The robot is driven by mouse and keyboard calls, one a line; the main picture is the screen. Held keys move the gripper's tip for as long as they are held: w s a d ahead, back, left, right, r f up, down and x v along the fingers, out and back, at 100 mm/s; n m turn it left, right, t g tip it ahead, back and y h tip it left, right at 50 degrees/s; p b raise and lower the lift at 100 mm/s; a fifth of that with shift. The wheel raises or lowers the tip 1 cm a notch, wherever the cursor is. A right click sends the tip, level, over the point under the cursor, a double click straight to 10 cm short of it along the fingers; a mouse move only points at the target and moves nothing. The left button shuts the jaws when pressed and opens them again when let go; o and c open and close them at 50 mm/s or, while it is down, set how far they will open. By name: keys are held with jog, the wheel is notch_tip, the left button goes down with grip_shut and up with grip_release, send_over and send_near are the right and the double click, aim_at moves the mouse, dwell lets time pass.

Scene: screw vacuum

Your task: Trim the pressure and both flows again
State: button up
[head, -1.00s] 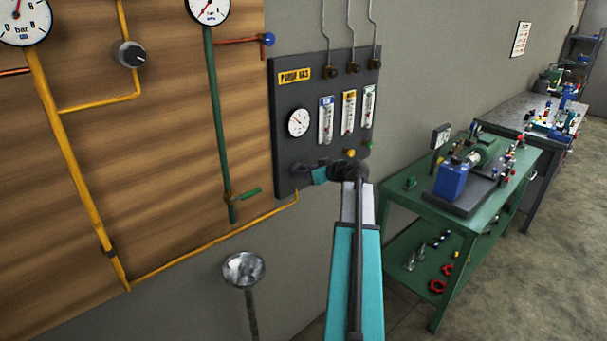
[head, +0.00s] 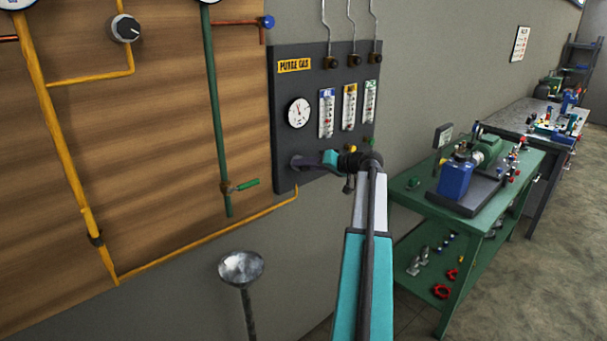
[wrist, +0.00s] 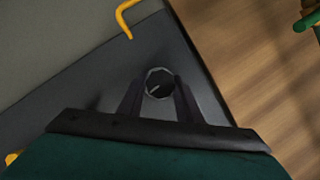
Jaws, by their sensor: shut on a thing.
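The dark purge gas panel (head: 285,135) hangs on the wall and carries a round white pressure gauge (head: 299,112). Its needle stands roughly upright; the scale is too small to read. Three flow tubes stand to its right: one blue-labelled (head: 326,113), one yellow-labelled (head: 349,107) and one green-labelled (head: 369,100). A yellow knob (head: 350,149) and a green knob (head: 370,142) show below the tubes, partly behind my arm. My gripper (head: 300,163) is at the panel's lower left. In the wrist view it is shut on a dark faceted knob (wrist: 159,84) with a pale pointer line.
A yellow pipe (head: 215,235) runs along the wall below the panel. A green pipe with a green-handled valve (head: 245,185) is to the left. A metal-topped stand (head: 241,267) is in front. A green cart (head: 470,235) with a pump stands on the right.

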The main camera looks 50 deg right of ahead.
jog(key=m+t+y+b, duration=0.1)
jog(key=m+y+b, duration=0.1)
jog(key=m, duration=0.1)
jog(key=shift+m, duration=0.4)
dwell(0.5)
jog(key=o, duration=1)
jog(key=shift+o, duration=0.2)
jog(key=shift+d, duration=0.1)
jog(key=b+v, duration=0.3)
jog(key=v, duration=1)
jog(key=shift+s+b, duration=0.35)
jog(key=shift+s, duration=0.1)
